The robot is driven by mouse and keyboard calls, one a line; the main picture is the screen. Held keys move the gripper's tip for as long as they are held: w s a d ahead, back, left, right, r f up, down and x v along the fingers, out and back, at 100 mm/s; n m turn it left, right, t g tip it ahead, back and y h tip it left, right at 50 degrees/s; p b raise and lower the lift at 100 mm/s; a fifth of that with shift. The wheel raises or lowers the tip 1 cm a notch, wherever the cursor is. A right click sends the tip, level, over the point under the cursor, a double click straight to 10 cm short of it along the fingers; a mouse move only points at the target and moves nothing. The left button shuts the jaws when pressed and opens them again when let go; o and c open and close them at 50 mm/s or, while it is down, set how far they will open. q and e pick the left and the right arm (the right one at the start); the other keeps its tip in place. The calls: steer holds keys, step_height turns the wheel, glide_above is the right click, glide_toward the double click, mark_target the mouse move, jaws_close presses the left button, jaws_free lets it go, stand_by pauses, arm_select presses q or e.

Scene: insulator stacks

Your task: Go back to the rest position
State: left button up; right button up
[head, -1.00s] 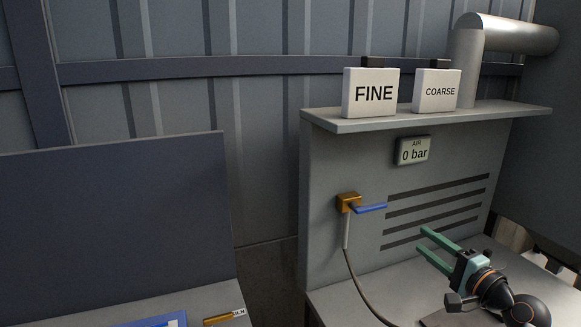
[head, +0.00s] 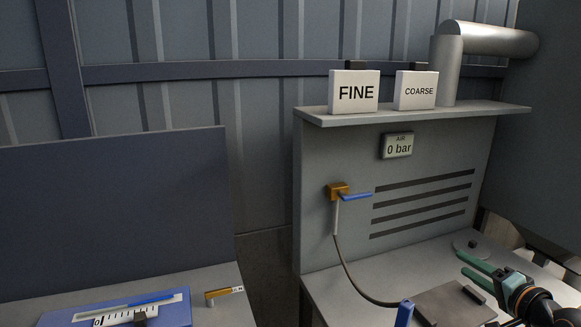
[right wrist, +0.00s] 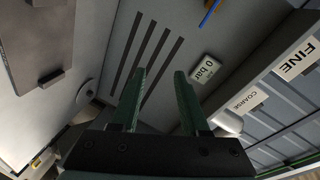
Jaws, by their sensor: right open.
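My right gripper (head: 476,272) is at the lower right of the head view, with green fingers apart and nothing between them. It is above the grey bench on the right. In the right wrist view its two green fingers (right wrist: 160,88) stand open and empty in front of the slotted back panel. My left gripper is not in view.
A brass valve (head: 338,189) with a blue lever and a hose is on the panel. The gauge (head: 397,145) reads 0 bar. FINE (head: 354,92) and COARSE (head: 416,90) boxes stand on the shelf. A dark plate (head: 455,304) lies on the bench. A blue tray (head: 62,321) is at lower left.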

steer(key=s+a+f+n+g+h, duration=0.15)
steer(key=s+f+n, duration=0.45)
steer(key=f, duration=0.6)
steer(key=s+a+f+n+g, duration=0.3)
steer(key=s+f, duration=0.5)
steer(key=f, duration=0.3)
steer(key=s+a+f+n+g, duration=0.1)
steer(key=s+a+f+n, duration=0.3)
steer(key=s, duration=0.5)
steer(key=s+a+f+n+g, duration=0.1)
steer(key=s+f+n+g, duration=0.1)
steer(key=s+f+n, duration=0.5)
steer(key=a+m+t, duration=0.1)
steer(key=a+m, duration=0.6)
steer(key=a, duration=0.4)
steer(key=shift+s+a+r+y, duration=0.25)
steer(key=shift+s+r+y, duration=0.1)
steer(key=shift+r, duration=0.1)
